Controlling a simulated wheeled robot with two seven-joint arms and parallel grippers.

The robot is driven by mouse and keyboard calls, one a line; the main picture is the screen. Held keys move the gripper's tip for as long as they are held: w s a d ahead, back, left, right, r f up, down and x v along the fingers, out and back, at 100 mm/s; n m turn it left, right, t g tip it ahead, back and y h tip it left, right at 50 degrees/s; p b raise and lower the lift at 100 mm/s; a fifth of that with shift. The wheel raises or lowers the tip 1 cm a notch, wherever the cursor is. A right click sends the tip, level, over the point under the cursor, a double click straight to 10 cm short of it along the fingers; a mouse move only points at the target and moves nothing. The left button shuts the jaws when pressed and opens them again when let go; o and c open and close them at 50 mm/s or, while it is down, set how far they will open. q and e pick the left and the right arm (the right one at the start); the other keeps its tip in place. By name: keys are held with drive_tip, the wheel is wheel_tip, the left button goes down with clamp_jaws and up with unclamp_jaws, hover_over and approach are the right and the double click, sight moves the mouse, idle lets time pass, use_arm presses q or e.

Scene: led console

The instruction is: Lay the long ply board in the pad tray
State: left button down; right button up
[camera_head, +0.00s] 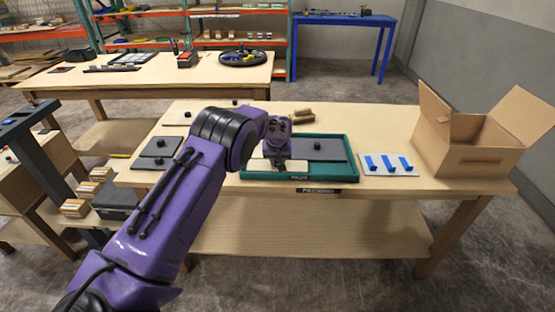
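The teal pad tray (352,174) lies on the packing table, its label at the front. In its right part lies a dark pad with a black knob (320,150). A pale strip, which looks like the ply board (296,166), shows at the tray's front left. I cannot tell whether it rests on the tray floor or is held just above. My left gripper (275,163) points down at this strip, and its fingers are too small and dark to tell open from shut. My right gripper is not in view.
Dark knobbed pads (160,147) lie at the table's left. A white card with blue pieces (390,164) lies right of the tray, beside an open cardboard box (470,142). Brown rolls (303,116) lie behind the tray. The table's back right is clear.

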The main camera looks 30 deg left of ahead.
use_arm(q)
drive_tip(key=c, duration=0.9)
unclamp_jaws()
drive_tip(key=shift+f, duration=0.1)
drive_tip(key=shift+r, duration=0.3)
drive_tip(key=b+v, duration=0.1)
drive_tip(key=v, duration=1)
drive_tip(key=shift+s+d+r, duration=0.1)
drive_tip(key=shift+d+r, duration=0.05)
drive_tip(key=shift+r, duration=0.2)
